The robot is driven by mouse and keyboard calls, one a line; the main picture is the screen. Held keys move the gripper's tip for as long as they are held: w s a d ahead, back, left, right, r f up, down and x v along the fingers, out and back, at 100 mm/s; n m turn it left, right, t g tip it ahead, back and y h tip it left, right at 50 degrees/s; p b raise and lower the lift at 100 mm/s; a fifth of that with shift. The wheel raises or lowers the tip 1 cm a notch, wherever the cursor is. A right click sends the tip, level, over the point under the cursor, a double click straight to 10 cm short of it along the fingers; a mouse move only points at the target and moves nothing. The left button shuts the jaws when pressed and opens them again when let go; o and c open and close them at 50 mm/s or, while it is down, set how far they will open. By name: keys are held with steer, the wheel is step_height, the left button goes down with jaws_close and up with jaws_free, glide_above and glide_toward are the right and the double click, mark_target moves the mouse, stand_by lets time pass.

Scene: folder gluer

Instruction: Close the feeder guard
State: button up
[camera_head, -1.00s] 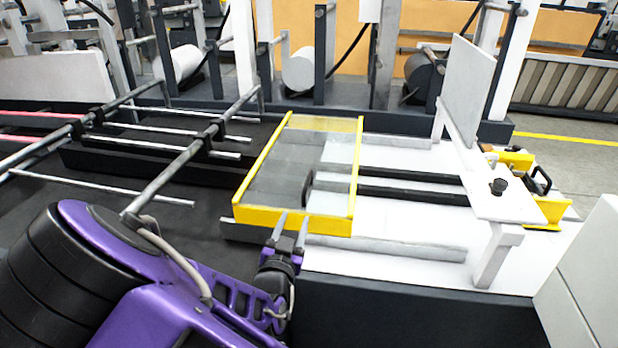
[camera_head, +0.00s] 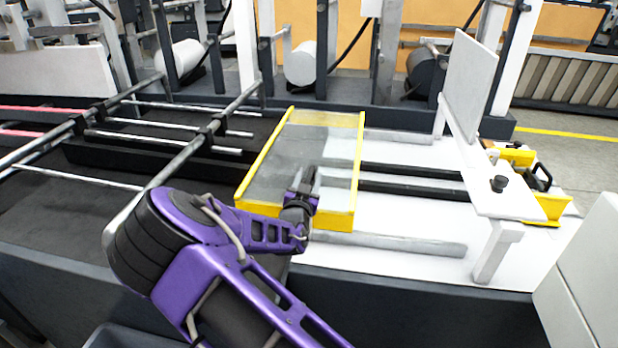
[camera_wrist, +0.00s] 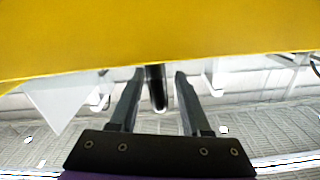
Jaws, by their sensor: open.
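The feeder guard (camera_head: 356,185) is a clear panel in a yellow frame. It lies low over the feeder bed, near the middle of the head view. A yellow part of it (camera_wrist: 150,40) fills the top of the wrist view. My gripper (camera_head: 303,178) is at the guard's front right part, with its fingers open. In the wrist view, a dark upright bar (camera_wrist: 157,90), which looks like the guard's black handle, shows between the open fingers (camera_wrist: 160,75). I cannot tell whether the fingers touch it. In the head view my gripper hides the handle.
A white upright plate (camera_head: 468,88) on a bracket stands right of the guard. Metal rods (camera_head: 205,135) cross the dark belt area at left. A yellow block with a black knob (camera_head: 540,180) sits far right. The white bed (camera_head: 420,210) right of the guard is mostly clear.

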steer(key=shift+c, duration=0.3)
jaws_close()
stand_by(1.2)
